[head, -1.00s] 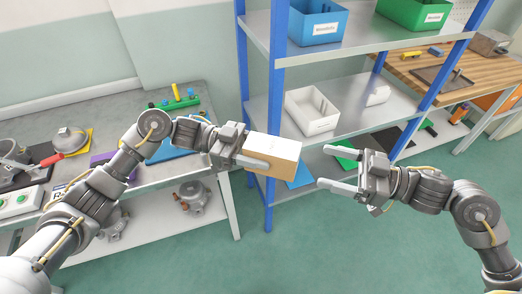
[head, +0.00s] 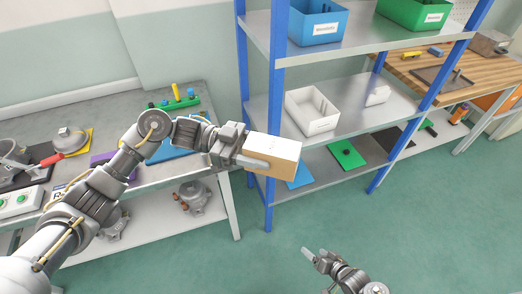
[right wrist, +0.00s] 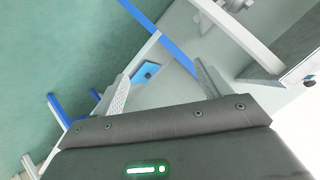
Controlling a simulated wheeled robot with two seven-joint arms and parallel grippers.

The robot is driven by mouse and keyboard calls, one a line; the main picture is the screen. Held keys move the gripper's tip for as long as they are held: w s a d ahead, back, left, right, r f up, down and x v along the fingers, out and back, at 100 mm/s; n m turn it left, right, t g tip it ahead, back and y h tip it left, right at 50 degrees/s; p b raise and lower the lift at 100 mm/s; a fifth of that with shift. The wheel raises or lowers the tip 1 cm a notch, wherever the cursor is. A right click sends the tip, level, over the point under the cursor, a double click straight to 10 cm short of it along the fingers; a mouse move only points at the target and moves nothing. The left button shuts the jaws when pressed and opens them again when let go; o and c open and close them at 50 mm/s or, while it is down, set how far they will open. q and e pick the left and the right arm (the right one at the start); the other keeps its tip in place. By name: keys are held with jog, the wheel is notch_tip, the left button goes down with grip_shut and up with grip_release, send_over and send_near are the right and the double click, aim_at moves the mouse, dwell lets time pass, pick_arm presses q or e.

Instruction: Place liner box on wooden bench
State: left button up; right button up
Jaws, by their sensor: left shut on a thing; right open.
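The liner box (head: 271,160), a tan cardboard carton with a pale top, is held in my left gripper (head: 247,152) in front of the shelf rack's left post. One finger shows along its near side. The wooden bench (head: 432,66) stands at the back right in the head view, behind the rack and well away from the box. My right gripper (head: 322,255) is low at the bottom of the head view, open and empty over the floor. In the right wrist view its two fingers (right wrist: 160,98) are spread with nothing between them.
The blue-posted rack (head: 365,112) holds a white bin (head: 312,111), a blue bin (head: 318,22) and a green bin (head: 414,12). A grey workbench (head: 215,170) with parts stands at left. A dark tray (head: 442,78) lies on the wooden bench. Green floor (head: 440,220) is open at right.

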jog(key=s+f+g+h, duration=0.3)
jog(key=s+f+g, duration=0.1)
jog(key=s+f, duration=1.05)
jog(key=s+d+f+n+g+h, duration=0.1)
jog(key=s+d+f+n+g, duration=0.1)
jog(key=s, duration=0.6)
jog(key=s+d+f+n+g+h, duration=0.1)
jog(key=s+d+f+n+g, duration=0.1)
jog(key=s, duration=0.6)
jog(key=shift+s+d+f+n+g, duration=0.2)
jog(key=shift+d+n+g, duration=0.1)
jog(key=shift+d+n, duration=0.25)
